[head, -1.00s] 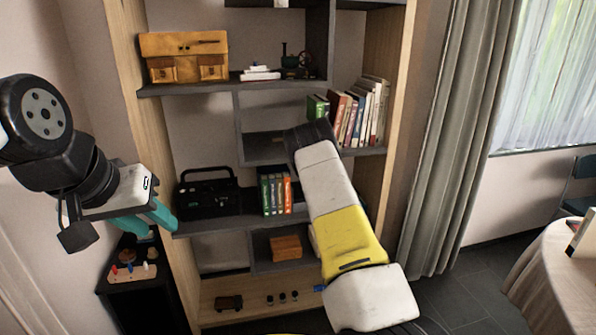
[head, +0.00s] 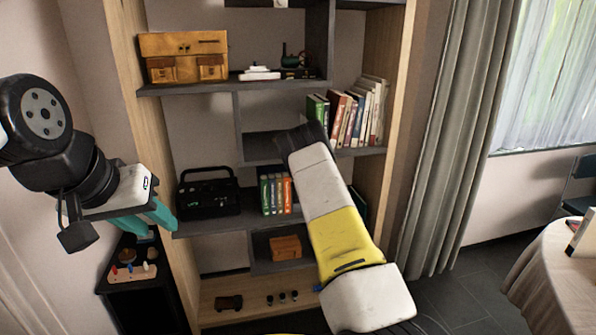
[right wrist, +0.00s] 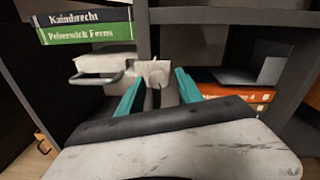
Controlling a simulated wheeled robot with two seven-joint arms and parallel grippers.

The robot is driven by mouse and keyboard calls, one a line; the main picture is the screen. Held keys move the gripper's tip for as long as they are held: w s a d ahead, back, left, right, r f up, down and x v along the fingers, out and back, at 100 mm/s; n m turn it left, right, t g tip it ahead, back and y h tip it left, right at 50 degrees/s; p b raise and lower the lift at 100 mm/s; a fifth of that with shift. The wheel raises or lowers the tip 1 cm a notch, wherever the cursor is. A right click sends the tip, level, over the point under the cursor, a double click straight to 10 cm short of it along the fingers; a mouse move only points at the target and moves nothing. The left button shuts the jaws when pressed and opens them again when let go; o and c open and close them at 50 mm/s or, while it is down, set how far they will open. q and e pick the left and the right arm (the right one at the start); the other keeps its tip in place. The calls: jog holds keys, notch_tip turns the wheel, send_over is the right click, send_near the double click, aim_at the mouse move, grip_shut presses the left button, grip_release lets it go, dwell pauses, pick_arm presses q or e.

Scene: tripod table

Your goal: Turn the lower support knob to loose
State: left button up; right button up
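I cannot make out a support knob for certain in either view. In the right wrist view a small pale block-like piece (right wrist: 155,72) on a dark upright shows between the fingertips of my right gripper (right wrist: 159,77). The two teal fingers stand apart on either side of it; I cannot tell whether they touch it. In the head view my right arm reaches up in front of the shelves, and its gripper is hidden there. My left gripper (head: 162,229) is at the left, in front of the shelf's left post, its teal fingers apart with nothing seen between them.
A shelf unit (head: 155,130) holds upright books (head: 350,115), a black radio (head: 209,195) and a wooden box (head: 285,247). In the right wrist view, green (right wrist: 85,33) and orange books (right wrist: 235,95) are close on both sides. A cloth-covered table (head: 550,285) stands at right.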

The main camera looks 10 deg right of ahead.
dwell(0.3)
jog(key=s, duration=0.7)
jog(key=shift+s+d+f, duration=0.15)
jog(key=shift+s+d, duration=0.05)
jog(key=shift+s, duration=0.2)
notch_tip(320, 180, up, 9)
jog(key=s+d+m+g+h, duration=0.2)
jog(key=d+m+h, duration=0.1)
jog(key=m, duration=0.5)
jog(key=s+a+r+m+g+y, duration=0.1)
jog(key=s+a+r+m+g, duration=0.3)
jog(key=s+r+m, duration=0.5)
jog(key=s+a+r+m+g+y, duration=0.1)
jog(key=s+a+g, duration=0.1)
jog(key=s, duration=1)
jog(key=s+a+r+m+g+y, duration=0.1)
jog(key=s+a, duration=0.4)
jog(key=s, duration=0.7)
jog(key=s+a+r+m+g+y, duration=0.1)
jog(key=s+a+g, duration=0.2)
jog(key=s, duration=0.9)
jog(key=shift+a, duration=0.2)
